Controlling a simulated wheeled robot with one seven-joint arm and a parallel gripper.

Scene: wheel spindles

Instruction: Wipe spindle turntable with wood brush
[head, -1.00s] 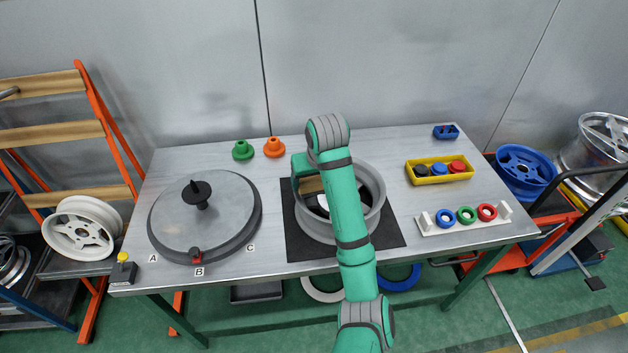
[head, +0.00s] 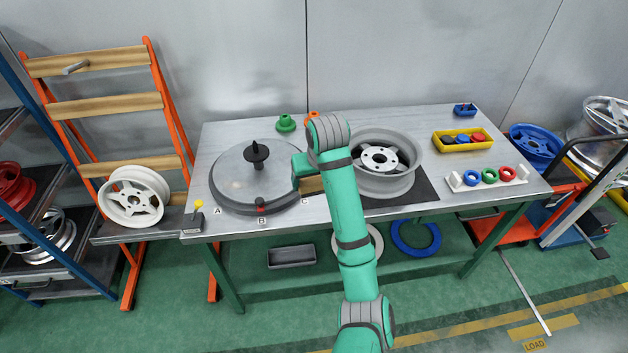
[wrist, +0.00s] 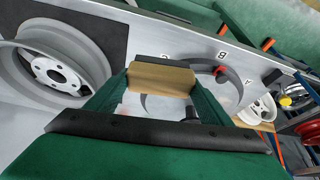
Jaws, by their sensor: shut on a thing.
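The spindle turntable (head: 240,178) is a round grey disc with a dark rim and a black spindle (head: 257,154) standing at its middle, on the left of the table. My gripper (wrist: 160,85) is shut on the wood brush (wrist: 160,78), a pale wooden block between the two green fingers in the wrist view. In the head view my gripper is at the turntable's right edge, with a bit of the brush (head: 311,185) showing below it. My arm hides part of the rim. I cannot tell whether the brush touches the turntable.
A grey wheel (head: 384,178) sits on a black mat (head: 418,190) right of my arm. Green (head: 286,123) and orange cones stand behind. A yellow tray (head: 462,149) and a white ring rack (head: 456,183) are at right. A yellow-topped button box (head: 193,222) is at the front left corner.

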